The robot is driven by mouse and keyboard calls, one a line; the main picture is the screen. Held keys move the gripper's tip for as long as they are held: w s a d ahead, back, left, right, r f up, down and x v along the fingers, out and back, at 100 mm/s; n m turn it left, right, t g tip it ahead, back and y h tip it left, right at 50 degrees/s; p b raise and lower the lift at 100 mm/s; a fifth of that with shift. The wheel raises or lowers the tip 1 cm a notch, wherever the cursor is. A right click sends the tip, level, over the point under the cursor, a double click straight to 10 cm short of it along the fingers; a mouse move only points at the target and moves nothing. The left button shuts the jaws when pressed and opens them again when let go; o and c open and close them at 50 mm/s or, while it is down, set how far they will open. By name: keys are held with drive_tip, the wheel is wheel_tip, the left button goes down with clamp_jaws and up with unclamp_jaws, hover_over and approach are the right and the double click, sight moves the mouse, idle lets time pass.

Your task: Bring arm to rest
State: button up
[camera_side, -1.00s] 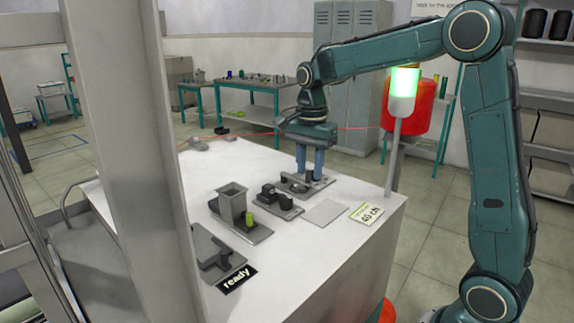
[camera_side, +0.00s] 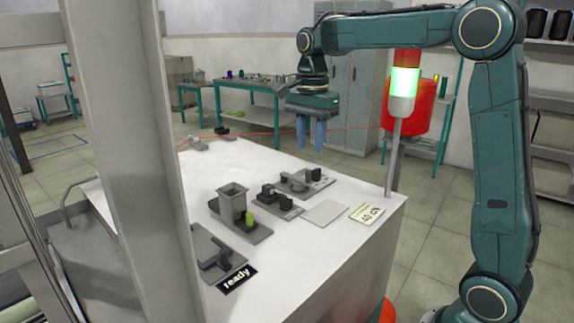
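My gripper (camera_side: 311,148) hangs above the back of the white table (camera_side: 290,262), fingers pointing down. Its two blue fingers stand apart with nothing visible between them, so it is open and empty. Below it and clear of its fingertips is a grey plate fixture (camera_side: 293,186) with dark parts. A small black cylinder (camera_side: 316,174) stands on the right end of that fixture.
A fixture with black blocks (camera_side: 275,206), a grey hopper (camera_side: 232,203) with a yellow-green cylinder (camera_side: 249,220), and another plate fixture (camera_side: 206,246) stand on the table. A signal lamp (camera_side: 405,82) on a post rises at the right edge. A grey pillar (camera_side: 130,150) blocks the left.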

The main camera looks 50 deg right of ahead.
drive_tip(key=shift+s+r, duration=0.1)
idle(0.3)
drive_tip(key=s+a+f+n+t, duration=0.2)
drive_tip(key=s+a+n, duration=0.2)
drive_tip(key=s+n, duration=0.5)
drive_tip(key=s+a+f+n+t, duration=0.2)
drive_tip(key=s+a+n, duration=0.3)
drive_tip(key=s+n, duration=0.4)
drive_tip(key=s+t, duration=0.1)
drive_tip(key=s, duration=0.3)
drive_tip(key=shift+s+a+t, duration=0.2)
drive_tip(key=shift+a+t, duration=0.05)
drive_tip(key=shift+t, duration=0.05)
